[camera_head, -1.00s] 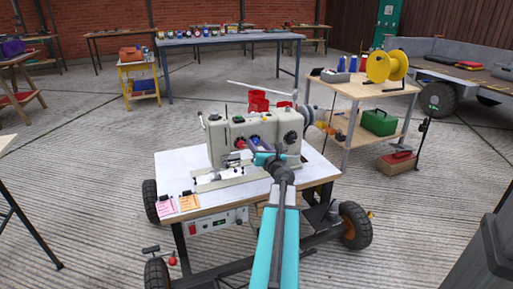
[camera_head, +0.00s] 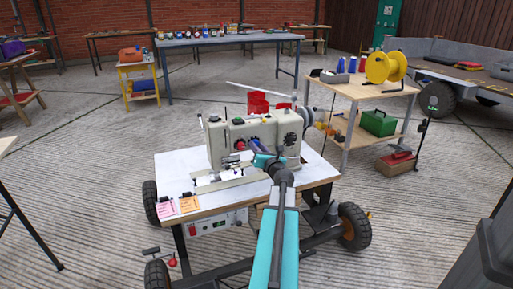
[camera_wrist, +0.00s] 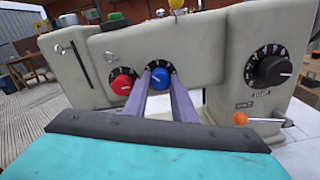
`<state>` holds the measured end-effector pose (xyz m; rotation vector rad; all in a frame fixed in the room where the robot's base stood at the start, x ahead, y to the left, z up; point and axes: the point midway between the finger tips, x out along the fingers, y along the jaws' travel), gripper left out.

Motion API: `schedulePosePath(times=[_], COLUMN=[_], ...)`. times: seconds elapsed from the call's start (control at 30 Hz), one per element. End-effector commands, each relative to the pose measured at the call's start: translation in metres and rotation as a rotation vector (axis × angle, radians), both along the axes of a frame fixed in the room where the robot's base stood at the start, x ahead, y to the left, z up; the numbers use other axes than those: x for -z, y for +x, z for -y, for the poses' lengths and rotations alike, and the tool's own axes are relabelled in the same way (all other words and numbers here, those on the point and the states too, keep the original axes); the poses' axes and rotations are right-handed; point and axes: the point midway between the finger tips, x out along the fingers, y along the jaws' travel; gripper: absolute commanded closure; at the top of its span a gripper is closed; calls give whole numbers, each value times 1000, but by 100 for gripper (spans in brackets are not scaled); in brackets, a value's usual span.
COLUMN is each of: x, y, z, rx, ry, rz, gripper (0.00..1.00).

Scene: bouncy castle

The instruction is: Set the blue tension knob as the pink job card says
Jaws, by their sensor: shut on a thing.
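The blue tension knob (camera_wrist: 160,77) sits on the front of the grey sewing machine (camera_head: 220,133), with a numbered dial around its top. My gripper (camera_wrist: 161,84) reaches up to it in the wrist view, with a finger on each side, shut on the knob. In the head view my gripper (camera_head: 254,146) is at the machine's front, and the knob is largely hidden. The pink job card (camera_head: 166,207) lies at the front left of the cart top beside an orange card (camera_head: 188,204). Its writing is too small to read.
A red knob (camera_wrist: 122,83) is close on the left of the blue one, and a black dial (camera_wrist: 272,68) is farther right. An orange-tipped lever (camera_wrist: 241,118) sticks out below the dial. The cart top (camera_head: 178,165) is clear at left.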

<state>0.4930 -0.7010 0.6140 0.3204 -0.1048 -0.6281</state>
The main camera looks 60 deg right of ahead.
Motion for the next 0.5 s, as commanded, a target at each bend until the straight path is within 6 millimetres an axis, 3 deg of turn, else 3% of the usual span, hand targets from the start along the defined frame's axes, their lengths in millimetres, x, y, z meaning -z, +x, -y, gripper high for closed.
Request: schedulePosePath(times=[0.5], x=[-8], y=[3], z=[0], rx=[-6], ry=[302], rz=[224], gripper=[98])
